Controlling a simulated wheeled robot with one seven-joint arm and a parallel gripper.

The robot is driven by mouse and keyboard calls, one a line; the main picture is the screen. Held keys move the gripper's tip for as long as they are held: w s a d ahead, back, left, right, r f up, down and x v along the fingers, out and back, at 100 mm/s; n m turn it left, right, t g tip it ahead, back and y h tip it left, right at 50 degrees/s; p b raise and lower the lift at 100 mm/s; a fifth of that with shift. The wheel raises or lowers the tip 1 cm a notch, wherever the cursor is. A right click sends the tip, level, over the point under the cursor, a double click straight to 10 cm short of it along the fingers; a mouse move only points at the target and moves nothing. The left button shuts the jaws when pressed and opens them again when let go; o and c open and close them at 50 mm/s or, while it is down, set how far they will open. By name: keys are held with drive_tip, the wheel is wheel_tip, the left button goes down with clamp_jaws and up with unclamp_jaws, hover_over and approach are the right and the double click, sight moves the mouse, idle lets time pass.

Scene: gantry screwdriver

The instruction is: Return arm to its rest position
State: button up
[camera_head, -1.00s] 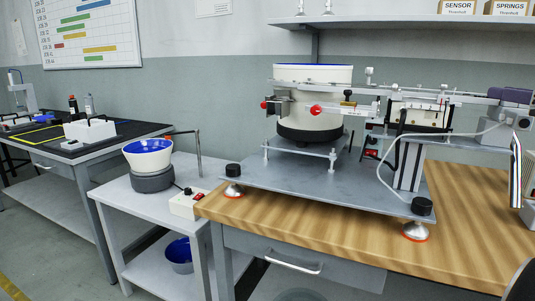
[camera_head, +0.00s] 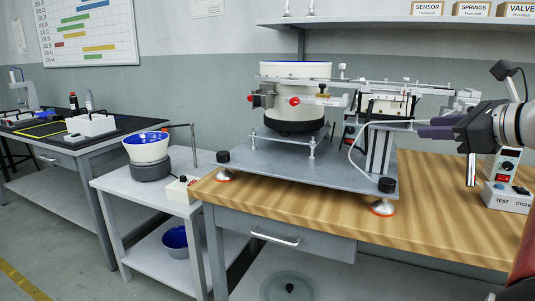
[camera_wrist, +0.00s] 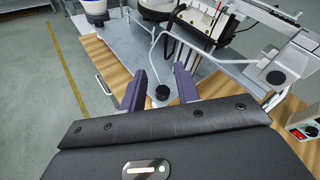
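My gripper (camera_head: 424,130) is at the right of the head view, in front of the right end of the bench machine. Its two purple fingers stand apart in the wrist view (camera_wrist: 160,82), with nothing held between them. In that view a black round knob (camera_wrist: 162,92) on the machine's base plate shows beyond the gap. My dark wrist and pale arm run off the right edge of the head view.
The machine with a white bowl (camera_head: 296,82) stands on a grey plate (camera_head: 270,176) on the wooden bench (camera_head: 450,215). A test cycle box (camera_head: 507,192) is at the right. A small side table (camera_head: 120,188) is left. A shelf with boxes (camera_head: 425,9) is above.

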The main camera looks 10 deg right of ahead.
drive_tip(key=s+a+f+n+g+h, duration=0.1)
drive_tip(key=s+a+f+n+g, duration=0.2)
drive_tip(key=a+f+n, duration=0.55)
drive_tip(key=s+a+f+n+g, duration=0.35)
drive_tip(key=a+f+n, duration=0.25)
drive_tip(key=a+f, duration=0.4)
drive_tip(key=s+a+f+n+g+h, duration=0.2)
drive_tip(key=s+a+f+n, duration=0.3)
drive_tip(key=s+f+n, duration=0.4)
wheel_tip(320, 180, down, 3)
drive_tip(key=n+h, duration=0.1)
drive_tip(key=n, duration=0.4)
drive_tip(key=shift+s+r+h, duration=0.15)
drive_tip(key=shift+s+h, duration=0.15)
drive_tip(key=shift+s, duration=0.1)
